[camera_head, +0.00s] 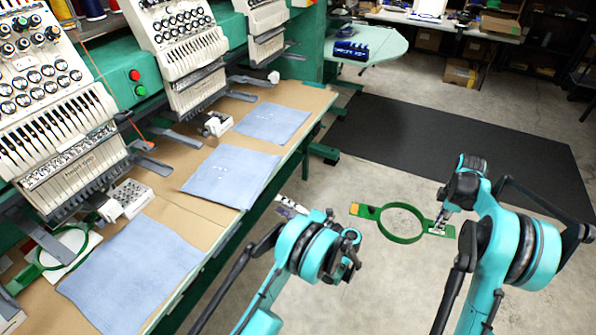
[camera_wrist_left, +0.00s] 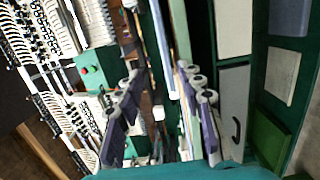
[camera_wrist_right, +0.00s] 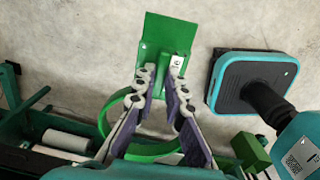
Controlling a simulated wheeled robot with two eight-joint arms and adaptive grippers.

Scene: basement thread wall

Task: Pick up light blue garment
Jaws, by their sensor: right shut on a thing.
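Three light blue garments lie flat on the brown table in the head view: one in front (camera_head: 132,275), one in the middle (camera_head: 232,174) and one at the back (camera_head: 272,123). My left gripper (camera_head: 287,207) is beside the table's right edge, apart from the garments. In the left wrist view its fingers (camera_wrist_left: 163,95) are spread with nothing between them. My right gripper (camera_head: 441,222) is shut on a green hoop (camera_head: 383,235) and holds it out over the floor, right of the table. The hoop's green plate also shows in the right wrist view (camera_wrist_right: 168,32).
Embroidery machine heads (camera_head: 58,100) stand along the left, overhanging the table (camera_head: 190,212). Another green hoop (camera_head: 62,250) lies at the front left. A dark mat (camera_head: 440,140) covers the floor at the back. A pale green board (camera_head: 375,45) stands behind.

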